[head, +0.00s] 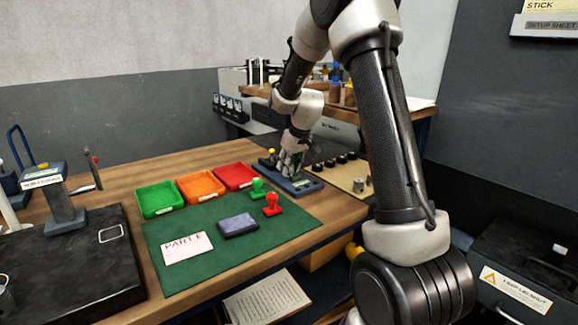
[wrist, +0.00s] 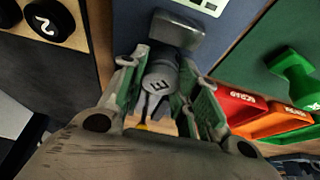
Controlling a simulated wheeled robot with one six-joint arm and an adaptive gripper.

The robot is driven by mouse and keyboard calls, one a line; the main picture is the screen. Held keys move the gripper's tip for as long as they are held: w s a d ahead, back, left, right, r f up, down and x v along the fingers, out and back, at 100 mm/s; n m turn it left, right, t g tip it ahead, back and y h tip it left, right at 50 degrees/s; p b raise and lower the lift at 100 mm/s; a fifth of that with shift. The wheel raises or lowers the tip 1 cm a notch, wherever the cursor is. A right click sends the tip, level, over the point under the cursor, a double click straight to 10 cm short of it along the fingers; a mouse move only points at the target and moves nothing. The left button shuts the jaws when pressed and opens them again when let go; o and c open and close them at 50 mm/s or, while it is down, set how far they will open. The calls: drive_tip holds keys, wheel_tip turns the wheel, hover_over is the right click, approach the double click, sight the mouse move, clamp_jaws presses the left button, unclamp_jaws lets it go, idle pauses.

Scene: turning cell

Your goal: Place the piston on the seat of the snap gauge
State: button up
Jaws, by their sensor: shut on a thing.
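My gripper (wrist: 163,92) is shut on the piston (wrist: 160,82), a grey cylinder with a dark mark on its end face, held between the green-padded fingers. The snap gauge (wrist: 140,22) is a blue-grey base with a small display and a grey block (wrist: 178,32). The piston is right beside this block in the wrist view; I cannot tell whether they touch or whether the piston rests on the seat. In the head view my gripper (head: 291,160) is over the snap gauge (head: 304,187), and the fingers hide the piston there.
A wooden board (head: 345,178) with several black round pieces and a grey cylinder lies right of the gauge. Green (head: 157,199), orange (head: 201,186) and red (head: 236,177) trays stand to the left. Green and red stamps and an ink pad (head: 238,225) are on the green mat (head: 285,238).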

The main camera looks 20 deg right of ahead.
drive_tip(key=o, duration=1)
drive_tip(key=shift+f, duration=0.1)
drive_tip(key=shift+o, duration=0.3)
